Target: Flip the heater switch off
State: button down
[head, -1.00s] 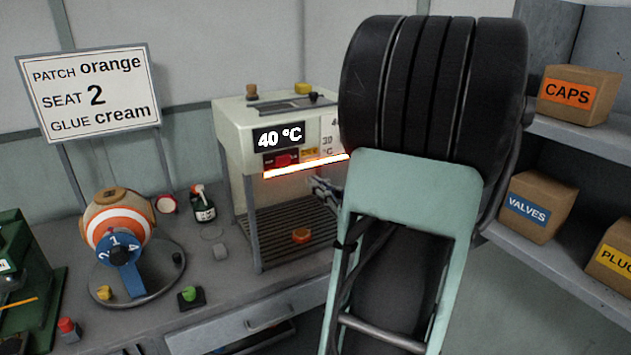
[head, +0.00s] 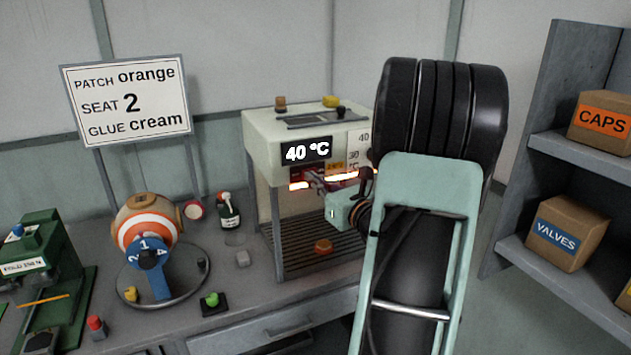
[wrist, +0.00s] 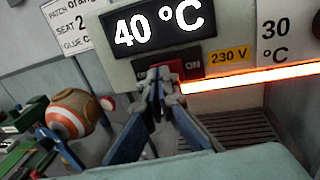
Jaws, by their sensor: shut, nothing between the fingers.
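The heater (head: 262,130) is a cream box on grey posts with a display reading 40 °C. Below the display sits the heater switch (wrist: 192,66), a dark red plate with the word ON on its right side; my fingers hide much of it. My gripper (wrist: 165,77) is shut and empty, its fingertips in front of the switch. I cannot tell whether they touch it. In the head view my gripper (head: 316,180) reaches in from the right under the display. The heating bar (wrist: 250,77) glows orange right beside the fingers.
A grey slatted shelf with an orange piece (head: 323,246) lies below the heater. Shelves with boxes (head: 558,233) are at the right.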

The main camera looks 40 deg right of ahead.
jog(key=w+a+b, duration=0.1)
jog(key=b, duration=0.2)
jog(key=shift+w+r, duration=0.1)
jog(key=shift+r, duration=0.05)
dwell(0.3)
jog(key=shift+a, duration=0.1)
